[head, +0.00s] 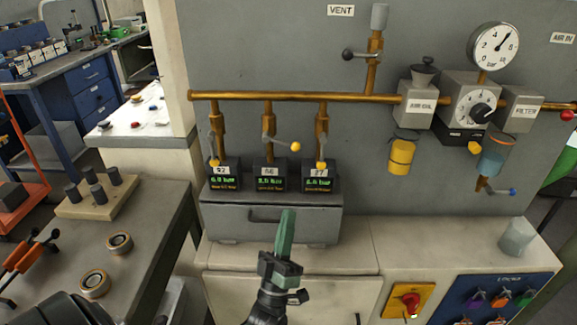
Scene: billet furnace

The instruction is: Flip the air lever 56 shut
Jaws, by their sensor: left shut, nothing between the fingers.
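The air lever 56 (283,142) is on the middle drop pipe, above the black display box marked 56 (270,174). Its arm sticks out to the right, across the vertical pipe, and ends in a yellow-orange knob. My left gripper (287,216) comes up from the bottom middle with its green fingers pointing up. It is shut and empty, showing below the display boxes in front of the grey drawer unit, apart from the lever in the picture. My right gripper is not in view.
Lever 92 (213,148) and lever 27 (321,152) hang down along their pipes on either side. The boxes stand on a grey drawer unit (225,222). A brass pipe (290,97) runs above. An air-oil unit (417,108) is at right.

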